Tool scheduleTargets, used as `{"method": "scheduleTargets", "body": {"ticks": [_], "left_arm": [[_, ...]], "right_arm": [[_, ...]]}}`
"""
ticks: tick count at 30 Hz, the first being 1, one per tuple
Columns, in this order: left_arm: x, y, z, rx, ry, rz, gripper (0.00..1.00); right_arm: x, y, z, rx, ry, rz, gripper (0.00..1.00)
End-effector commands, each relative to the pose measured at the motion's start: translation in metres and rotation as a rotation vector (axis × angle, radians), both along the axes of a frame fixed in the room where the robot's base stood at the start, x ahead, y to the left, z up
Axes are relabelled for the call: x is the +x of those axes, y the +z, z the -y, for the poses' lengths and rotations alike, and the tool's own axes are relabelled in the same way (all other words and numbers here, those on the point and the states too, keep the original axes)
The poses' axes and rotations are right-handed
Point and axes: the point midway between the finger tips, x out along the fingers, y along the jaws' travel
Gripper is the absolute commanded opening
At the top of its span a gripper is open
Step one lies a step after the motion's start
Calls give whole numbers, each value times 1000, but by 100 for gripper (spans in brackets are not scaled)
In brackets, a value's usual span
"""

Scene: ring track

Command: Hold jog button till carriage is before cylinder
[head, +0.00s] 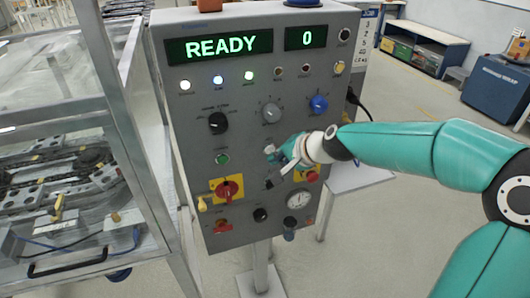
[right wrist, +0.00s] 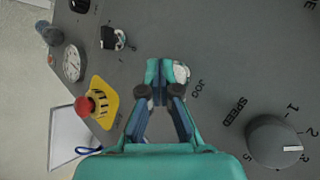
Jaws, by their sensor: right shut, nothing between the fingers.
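The grey control panel (head: 240,125) faces me. The pale jog button (right wrist: 182,73), marked JOG, lies right at my right gripper's fingertips in the right wrist view, partly covered by them. My right gripper (right wrist: 160,72) is shut and empty. In the head view the gripper (head: 279,153) is at the middle of the panel; whether it touches or presses the button is unclear. The ring track (head: 65,178) lies behind the clear enclosure at left, with several grey blocks on it. I cannot tell which is the carriage, or pick out the cylinder. My left gripper is out of view.
The display (head: 218,47) reads READY and the counter (head: 306,37) reads 0. A red emergency stop (right wrist: 84,104) and speed knob (right wrist: 274,142) flank my right gripper. The enclosure frame (head: 112,100) stands beside the panel.

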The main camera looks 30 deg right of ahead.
Motion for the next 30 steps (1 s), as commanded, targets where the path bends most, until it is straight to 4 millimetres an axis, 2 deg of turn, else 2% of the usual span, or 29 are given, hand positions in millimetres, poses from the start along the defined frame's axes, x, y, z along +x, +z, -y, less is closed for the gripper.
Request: {"method": "scheduleTargets", "body": {"ticks": [11,24,30], "left_arm": [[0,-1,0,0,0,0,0],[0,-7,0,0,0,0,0],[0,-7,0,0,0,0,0]], "right_arm": [[-4,-1,-1,0,1,-1,0],[-43,0,-10,0,0,0,0],[-49,0,-12,0,1,-1,0]]}}
